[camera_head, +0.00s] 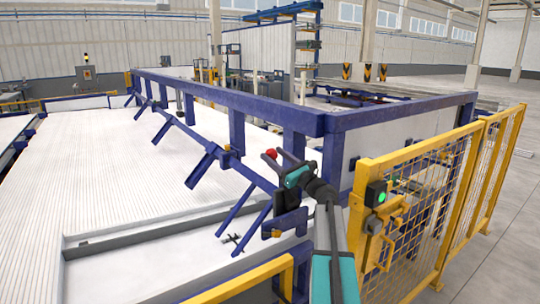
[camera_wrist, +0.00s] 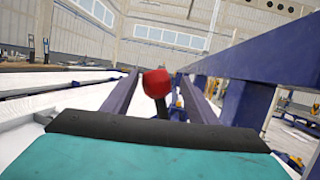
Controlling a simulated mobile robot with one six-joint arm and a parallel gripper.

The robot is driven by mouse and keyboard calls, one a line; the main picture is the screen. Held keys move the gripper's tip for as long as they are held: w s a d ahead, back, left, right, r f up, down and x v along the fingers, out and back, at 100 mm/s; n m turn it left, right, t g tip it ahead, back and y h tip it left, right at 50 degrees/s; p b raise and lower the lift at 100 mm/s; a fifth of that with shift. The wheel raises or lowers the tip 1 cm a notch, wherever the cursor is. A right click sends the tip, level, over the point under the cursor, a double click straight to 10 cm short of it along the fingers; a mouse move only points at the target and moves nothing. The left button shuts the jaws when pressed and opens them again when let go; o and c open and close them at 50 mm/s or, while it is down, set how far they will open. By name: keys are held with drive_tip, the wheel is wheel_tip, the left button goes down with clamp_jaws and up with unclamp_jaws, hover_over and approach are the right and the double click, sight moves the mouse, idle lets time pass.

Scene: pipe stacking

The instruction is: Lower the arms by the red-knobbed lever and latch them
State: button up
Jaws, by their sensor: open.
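The red knob (camera_head: 270,154) of the lever shows at my gripper's tips in the head view. The blue arms (camera_head: 204,166) slant down and outward from a long blue rail; nearer ones (camera_head: 240,213) slant too. My gripper hides most of the lever. I cannot tell which part is the latch.
A heavy blue frame (camera_head: 225,98) runs behind the arms, with a post (camera_wrist: 250,103) close on the right in the wrist view. A yellow mesh fence (camera_head: 430,180) with a green-lit box (camera_head: 377,194) stands at the right. The white ribbed bed (camera_head: 110,170) is clear.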

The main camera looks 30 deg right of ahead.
drive_tip(key=shift+v, duration=1.15)
